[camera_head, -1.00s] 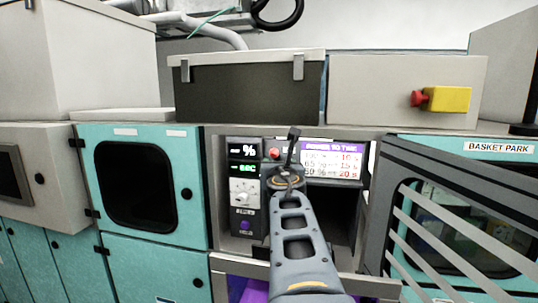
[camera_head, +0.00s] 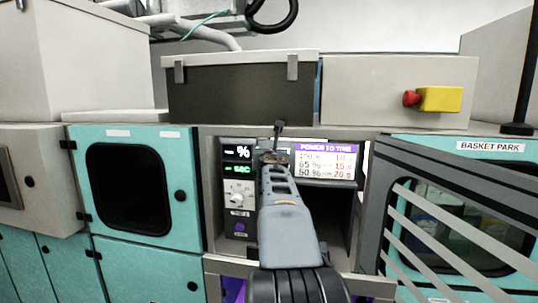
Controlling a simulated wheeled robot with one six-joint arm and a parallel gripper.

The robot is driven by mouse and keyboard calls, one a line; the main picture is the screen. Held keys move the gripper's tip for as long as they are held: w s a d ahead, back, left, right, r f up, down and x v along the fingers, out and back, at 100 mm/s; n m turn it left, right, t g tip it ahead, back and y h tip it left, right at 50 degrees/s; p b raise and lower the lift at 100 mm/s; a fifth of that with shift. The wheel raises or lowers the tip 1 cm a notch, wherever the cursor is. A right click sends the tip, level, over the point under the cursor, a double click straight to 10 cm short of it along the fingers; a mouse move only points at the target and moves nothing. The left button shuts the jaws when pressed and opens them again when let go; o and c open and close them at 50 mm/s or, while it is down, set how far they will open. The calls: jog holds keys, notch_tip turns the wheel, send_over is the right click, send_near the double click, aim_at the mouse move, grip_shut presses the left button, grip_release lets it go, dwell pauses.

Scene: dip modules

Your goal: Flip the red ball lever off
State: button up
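The red ball lever does not show clearly now; the spot beside the control panel (camera_head: 238,213), where a red ball showed earlier, is covered by my arm.
A "POWER TO TIME" sign (camera_head: 325,162) is right of my gripper, above a dark opening. A yellow box (camera_head: 441,99) with a red button (camera_head: 411,98) sits higher right. A teal door (camera_head: 133,187) is at left, and a slatted frame (camera_head: 455,235) at right.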

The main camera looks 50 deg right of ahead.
jog(key=shift+c, duration=0.4)
grip_shut()
